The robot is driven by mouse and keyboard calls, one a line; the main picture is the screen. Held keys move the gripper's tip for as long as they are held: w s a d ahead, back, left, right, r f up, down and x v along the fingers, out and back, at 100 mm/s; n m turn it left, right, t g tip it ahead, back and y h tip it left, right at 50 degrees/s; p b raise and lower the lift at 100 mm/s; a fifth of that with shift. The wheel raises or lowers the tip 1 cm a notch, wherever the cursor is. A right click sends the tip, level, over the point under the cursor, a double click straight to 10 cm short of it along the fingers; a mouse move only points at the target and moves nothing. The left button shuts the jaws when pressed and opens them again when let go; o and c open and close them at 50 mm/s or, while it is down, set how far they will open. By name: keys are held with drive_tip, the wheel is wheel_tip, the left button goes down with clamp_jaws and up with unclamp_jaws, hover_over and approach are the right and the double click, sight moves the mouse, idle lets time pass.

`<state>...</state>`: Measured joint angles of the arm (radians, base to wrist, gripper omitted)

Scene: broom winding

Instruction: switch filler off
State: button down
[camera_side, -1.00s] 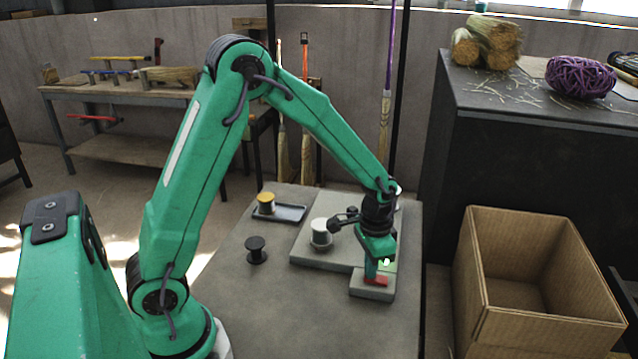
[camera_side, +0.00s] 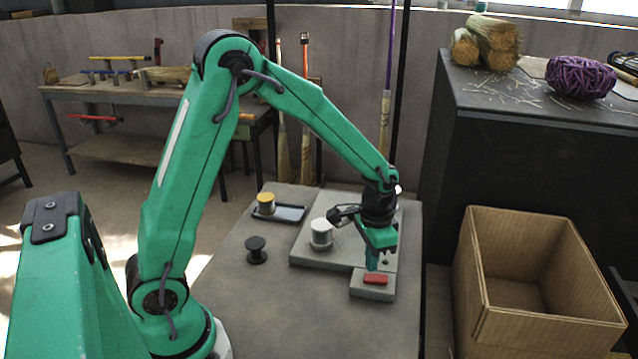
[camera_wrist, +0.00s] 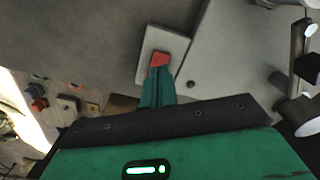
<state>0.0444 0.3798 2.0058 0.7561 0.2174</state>
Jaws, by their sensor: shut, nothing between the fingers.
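The red rocker switch (camera_side: 376,279) sits on a small grey block (camera_side: 372,292) at the front right of the grey plate. It also shows in the wrist view (camera_wrist: 160,59). A small indicator (camera_side: 386,262) on the plate behind the switch looks dark; it shows dark in the wrist view too (camera_wrist: 192,85). My gripper (camera_side: 371,267) is shut and empty, pointing down just above and behind the switch. In the wrist view my shut fingertips (camera_wrist: 157,70) hide part of the near edge of the switch.
A white spool (camera_side: 321,232) stands on the plate (camera_side: 310,258) left of my gripper. An open cardboard box (camera_side: 530,320) is at the right. The table front is clear.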

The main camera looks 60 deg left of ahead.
wheel_tip(320, 180, up, 4)
drive_tip(key=shift+r, duration=0.2)
idle(0.5)
drive_tip(key=shift+r, duration=0.1)
drive_tip(key=s+a+r+n+t, duration=0.1)
drive_tip(key=s+r+t, duration=0.1)
drive_tip(key=s+r, duration=0.4)
drive_tip(key=s+r+n+t, duration=0.2)
drive_tip(key=s+r, duration=0.5)
drive_tip(key=s, duration=0.5)
drive_tip(key=shift+s+a+r+t, duration=0.15)
drive_tip(key=shift+a+r+t, duration=0.2)
drive_tip(key=shift+t, duration=0.45)
